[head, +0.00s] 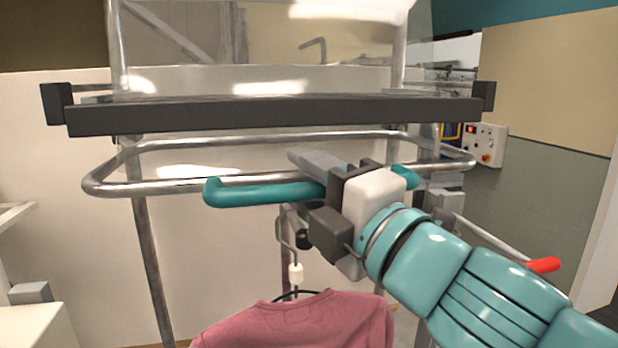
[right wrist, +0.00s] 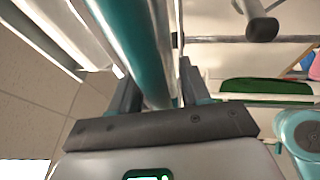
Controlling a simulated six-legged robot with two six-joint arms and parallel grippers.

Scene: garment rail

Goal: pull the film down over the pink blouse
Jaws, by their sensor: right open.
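A pink blouse (head: 300,322) hangs low in the middle of the head view, on a dark hanger under a hook with a white fitting; its lower part is cut off. Clear, glossy film (head: 260,45) shows above a long dark bar (head: 280,115), well above the blouse. Below the bar is a metal hoop (head: 135,187) with a teal handle (head: 262,193) at its front. My right gripper (head: 320,178) is open at the handle. In the right wrist view, the teal handle (right wrist: 138,50) runs between the two fingers (right wrist: 158,85). My left gripper is not in view.
A metal frame post (head: 148,270) stands at the left. A control box with a red button (head: 487,146) is behind on the right, and a red-tipped lever (head: 542,265) sticks out at the right. A pale block (head: 35,325) stands at the lower left.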

